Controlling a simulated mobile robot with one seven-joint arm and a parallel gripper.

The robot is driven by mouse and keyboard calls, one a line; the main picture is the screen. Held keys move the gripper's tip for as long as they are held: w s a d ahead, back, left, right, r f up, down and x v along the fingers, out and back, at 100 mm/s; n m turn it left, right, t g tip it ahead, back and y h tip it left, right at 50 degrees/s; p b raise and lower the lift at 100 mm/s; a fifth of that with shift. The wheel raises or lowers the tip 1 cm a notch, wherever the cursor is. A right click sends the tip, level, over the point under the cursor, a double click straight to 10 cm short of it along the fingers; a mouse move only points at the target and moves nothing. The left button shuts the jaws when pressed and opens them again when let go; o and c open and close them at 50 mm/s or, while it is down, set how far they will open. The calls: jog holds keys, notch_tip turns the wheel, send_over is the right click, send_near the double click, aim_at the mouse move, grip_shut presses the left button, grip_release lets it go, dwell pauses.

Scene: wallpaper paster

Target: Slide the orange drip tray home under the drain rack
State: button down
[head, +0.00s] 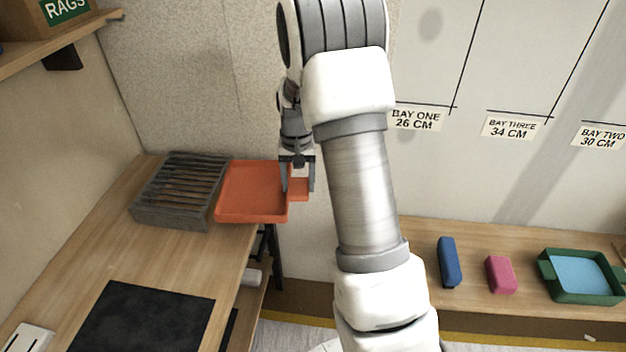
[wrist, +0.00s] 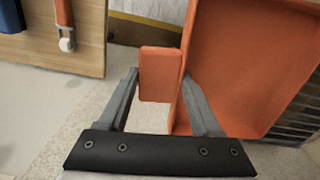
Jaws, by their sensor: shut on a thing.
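The orange drip tray (head: 253,190) is a shallow open tray beside the grey drain rack (head: 180,190), at the right end of the wooden bench. Most of the tray lies outside the rack, and whether its left edge is under the rack is hidden. My gripper (head: 298,188) is shut on the tray's tab handle at its right side. In the wrist view my fingers (wrist: 160,74) are either side of the orange handle (wrist: 160,75), and the tray (wrist: 240,60) fills the right side. The slatted rack (wrist: 295,125) shows at the right edge.
The wooden bench (head: 95,250) carries a black mat (head: 140,318) in front of the rack. A lower bench at right holds a blue block (head: 449,262), a pink block (head: 501,275) and a green tray (head: 582,298). Bay labels are on the wall behind.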

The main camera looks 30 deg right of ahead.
aim_at(238, 189)
jog(key=shift+m, duration=0.8)
jog(key=d, duration=0.1)
jog(key=d+f, duration=0.2)
jog(key=shift+w+d, duration=0.25)
jog(key=w+a+f+b, duration=0.2)
jog(key=a+f, duration=0.1)
jog(key=f, duration=0.2)
jog(key=shift+a, duration=0.15)
jog(key=shift+w+a, duration=0.15)
jog(key=shift+w, duration=0.05)
jog(key=shift+w+a+p, duration=0.2)
jog(key=shift+w+a, duration=1.2)
jog(key=shift+a, duration=0.7)
jog(key=shift+w+a+p, duration=0.15)
jog(key=shift+w+a, duration=1.3)
jog(key=shift+a, duration=0.65)
jog(key=shift+w+a+p, duration=0.2)
jog(key=shift+w+a, duration=1.2)
jog(key=shift+a, duration=0.7)
jog(key=shift+w+a, duration=0.1)
jog(key=shift+a, duration=0.05)
